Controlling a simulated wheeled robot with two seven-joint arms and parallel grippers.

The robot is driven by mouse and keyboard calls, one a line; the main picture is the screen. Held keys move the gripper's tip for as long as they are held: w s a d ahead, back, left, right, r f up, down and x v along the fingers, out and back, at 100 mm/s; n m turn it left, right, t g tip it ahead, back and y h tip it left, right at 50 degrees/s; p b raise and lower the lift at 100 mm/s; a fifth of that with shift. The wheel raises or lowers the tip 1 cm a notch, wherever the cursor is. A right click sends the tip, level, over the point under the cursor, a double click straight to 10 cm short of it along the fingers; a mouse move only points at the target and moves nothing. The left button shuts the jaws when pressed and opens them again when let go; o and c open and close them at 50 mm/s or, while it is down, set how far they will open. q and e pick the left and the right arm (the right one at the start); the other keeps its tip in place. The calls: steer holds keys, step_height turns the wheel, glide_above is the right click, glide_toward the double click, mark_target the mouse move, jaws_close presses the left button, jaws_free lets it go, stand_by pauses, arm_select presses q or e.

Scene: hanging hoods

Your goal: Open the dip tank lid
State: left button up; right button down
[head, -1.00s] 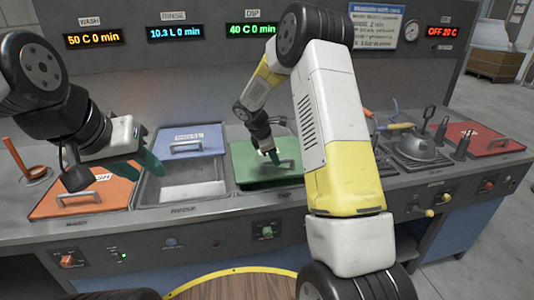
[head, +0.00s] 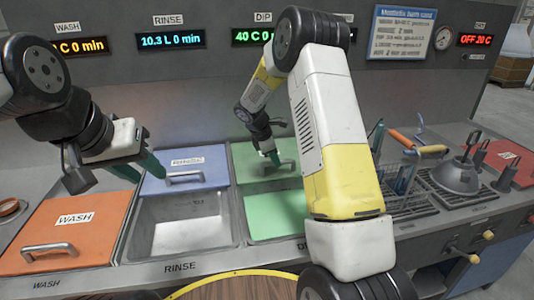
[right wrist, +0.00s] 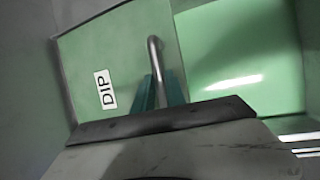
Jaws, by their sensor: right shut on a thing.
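The green dip tank lid (head: 246,160) is slid to the back, and the front of the dip tank (head: 275,225) is uncovered, showing a pale green inside. My right gripper (head: 272,160) is shut on the lid's grey bar handle (head: 286,168). In the right wrist view, the teal fingers (right wrist: 160,92) are at the handle (right wrist: 155,60) beside the DIP label (right wrist: 105,90). My right forearm hides the right part of the tank. My left gripper (head: 139,170) is open and empty above the wash and rinse tanks.
The orange wash lid (head: 60,225) covers its tank. The blue rinse lid (head: 185,172) sits at the back over a rinse tank (head: 180,222) open in front. A wire basket (head: 398,178) and a grey hood (head: 458,175) stand right of my right arm.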

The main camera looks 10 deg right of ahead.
steer(key=c, duration=1.4)
jaws_free()
steer(key=shift+o, duration=0.2)
steer(key=v, duration=0.8)
steer(key=s+d+r+m+t+y, duration=0.1)
steer(key=s+d+r+m+y, duration=0.15)
steer(key=s+r+m, duration=0.85)
steer(key=s+a+r+m+t+y, duration=0.1)
steer(key=s+r+m+y, duration=0.1)
steer(key=s, duration=0.9)
steer(key=s+a+r+m+t+y, duration=0.2)
steer(key=s+m, duration=0.2)
steer(key=s, duration=0.7)
steer(key=shift+s+r, duration=0.2)
steer(key=shift+r, duration=0.2)
